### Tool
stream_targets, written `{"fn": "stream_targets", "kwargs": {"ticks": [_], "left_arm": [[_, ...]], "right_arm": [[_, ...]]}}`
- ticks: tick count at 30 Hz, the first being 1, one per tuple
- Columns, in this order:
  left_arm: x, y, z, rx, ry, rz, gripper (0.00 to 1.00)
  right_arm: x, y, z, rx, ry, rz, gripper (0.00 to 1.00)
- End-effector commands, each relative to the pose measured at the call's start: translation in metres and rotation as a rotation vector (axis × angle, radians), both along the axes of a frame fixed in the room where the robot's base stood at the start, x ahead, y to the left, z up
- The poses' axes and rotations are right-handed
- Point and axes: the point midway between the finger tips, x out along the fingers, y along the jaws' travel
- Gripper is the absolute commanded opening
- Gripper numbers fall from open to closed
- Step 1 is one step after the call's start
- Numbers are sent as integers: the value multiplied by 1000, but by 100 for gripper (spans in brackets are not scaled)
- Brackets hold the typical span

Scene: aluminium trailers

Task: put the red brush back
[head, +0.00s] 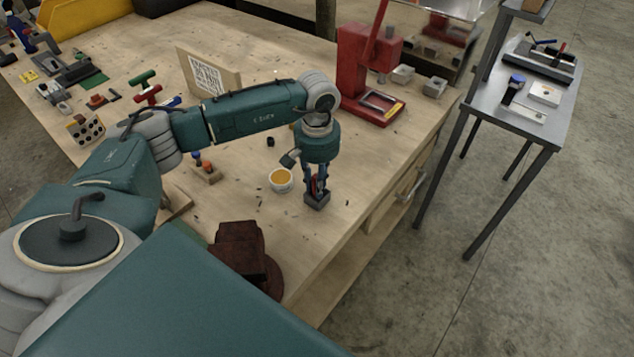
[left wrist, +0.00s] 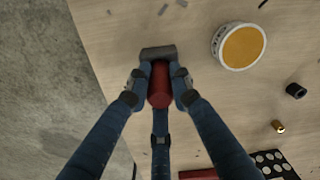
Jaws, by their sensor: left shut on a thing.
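My left gripper (head: 317,190) points down over the right part of the wooden workbench (head: 345,215). Its fingers are shut on the red brush (left wrist: 159,85), whose round red end shows between the fingertips in the left wrist view. In the head view the fingers hide most of the brush. A small dark grey block (head: 317,201) is at the fingertips and also shows just beyond the red end in the left wrist view (left wrist: 157,53). I cannot tell whether the block is part of the brush or whether it touches the bench. My right gripper is not in view.
A white cup with amber contents (head: 281,181) stands close left of the gripper. A red press (head: 368,60) stands behind, a dark red vise (head: 240,250) in front. A wooden sign (head: 208,74) and tools fill the back left. A metal side table (head: 545,120) stands right, across open floor.

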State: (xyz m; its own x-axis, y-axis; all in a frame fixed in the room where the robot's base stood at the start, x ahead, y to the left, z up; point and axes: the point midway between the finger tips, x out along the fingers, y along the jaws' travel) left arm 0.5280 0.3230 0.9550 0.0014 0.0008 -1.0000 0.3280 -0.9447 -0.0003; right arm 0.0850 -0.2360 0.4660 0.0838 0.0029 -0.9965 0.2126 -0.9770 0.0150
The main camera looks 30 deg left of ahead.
Motion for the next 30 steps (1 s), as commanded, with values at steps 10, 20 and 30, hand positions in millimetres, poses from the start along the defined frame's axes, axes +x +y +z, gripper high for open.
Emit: {"fn": "stream_targets", "kwargs": {"ticks": [10, 20, 30], "left_arm": [[0, 0, -1, 1, 0, 0, 39], [2, 0, 25, 1, -6, -1, 39], [1, 0, 96, 1, -5, -1, 39]], "right_arm": [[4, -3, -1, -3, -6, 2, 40], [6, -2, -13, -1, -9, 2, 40], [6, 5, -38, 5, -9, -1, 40]]}}
